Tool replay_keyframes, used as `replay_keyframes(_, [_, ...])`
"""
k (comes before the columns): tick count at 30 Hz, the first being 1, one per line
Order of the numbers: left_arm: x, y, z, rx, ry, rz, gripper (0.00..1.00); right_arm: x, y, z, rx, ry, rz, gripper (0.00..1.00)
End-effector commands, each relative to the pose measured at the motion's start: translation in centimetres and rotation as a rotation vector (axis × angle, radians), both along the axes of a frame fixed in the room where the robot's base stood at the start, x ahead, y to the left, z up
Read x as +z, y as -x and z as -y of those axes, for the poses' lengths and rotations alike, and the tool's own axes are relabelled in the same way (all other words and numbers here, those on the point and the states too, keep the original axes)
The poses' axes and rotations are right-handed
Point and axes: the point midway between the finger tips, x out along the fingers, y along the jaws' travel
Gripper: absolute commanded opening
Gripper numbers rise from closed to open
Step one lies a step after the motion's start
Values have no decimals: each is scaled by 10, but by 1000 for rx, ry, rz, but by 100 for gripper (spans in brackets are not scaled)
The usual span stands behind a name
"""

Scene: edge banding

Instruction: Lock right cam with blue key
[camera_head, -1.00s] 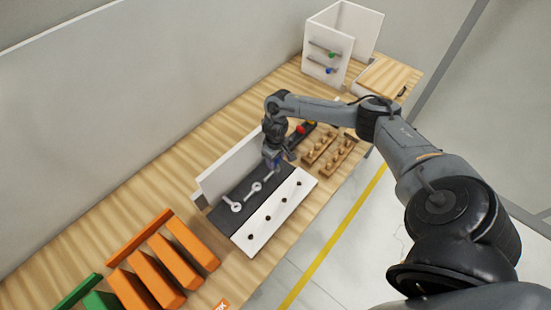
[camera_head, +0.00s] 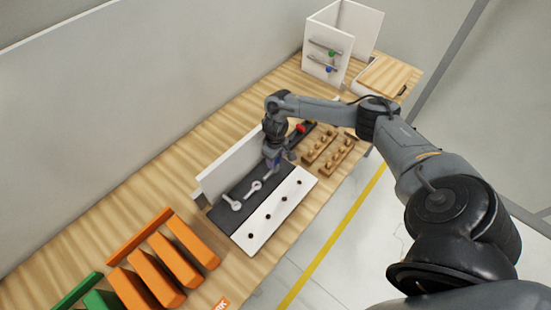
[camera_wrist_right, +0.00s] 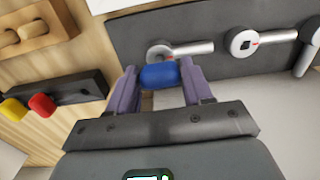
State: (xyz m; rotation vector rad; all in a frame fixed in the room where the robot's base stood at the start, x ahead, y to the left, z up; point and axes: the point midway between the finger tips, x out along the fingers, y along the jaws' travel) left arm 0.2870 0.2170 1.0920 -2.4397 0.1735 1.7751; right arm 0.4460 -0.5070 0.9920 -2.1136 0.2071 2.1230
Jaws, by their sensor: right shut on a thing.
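My right gripper (camera_head: 272,163) is over the far end of the dark panel (camera_head: 228,213). In the right wrist view my right gripper (camera_wrist_right: 160,80) is shut on the blue key (camera_wrist_right: 160,76), a blue handle between its two fingers. A round cam (camera_wrist_right: 159,50) with a grey bar pointing right lies just beyond the handle, partly hidden by it. I cannot tell how deep the key sits in this cam. A middle cam (camera_wrist_right: 243,42) with a small square socket and its own bar is clear of the gripper. My left gripper is not in view.
A white board (camera_head: 262,222) with a row of dark holes joins the panel. A red handle (camera_wrist_right: 41,104) and a yellow handle (camera_wrist_right: 13,109) sit in a dark holder (camera_wrist_right: 75,92). Wooden peg racks (camera_head: 330,158) stand nearby; orange blocks (camera_head: 150,275) lie at lower left.

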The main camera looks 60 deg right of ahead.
Motion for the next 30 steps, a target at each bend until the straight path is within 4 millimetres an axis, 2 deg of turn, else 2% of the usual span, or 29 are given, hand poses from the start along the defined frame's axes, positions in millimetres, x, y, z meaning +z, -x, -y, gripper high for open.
replay_keyframes(30, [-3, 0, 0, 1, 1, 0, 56, -12, 0, 0, -1, 0, 0, 20])
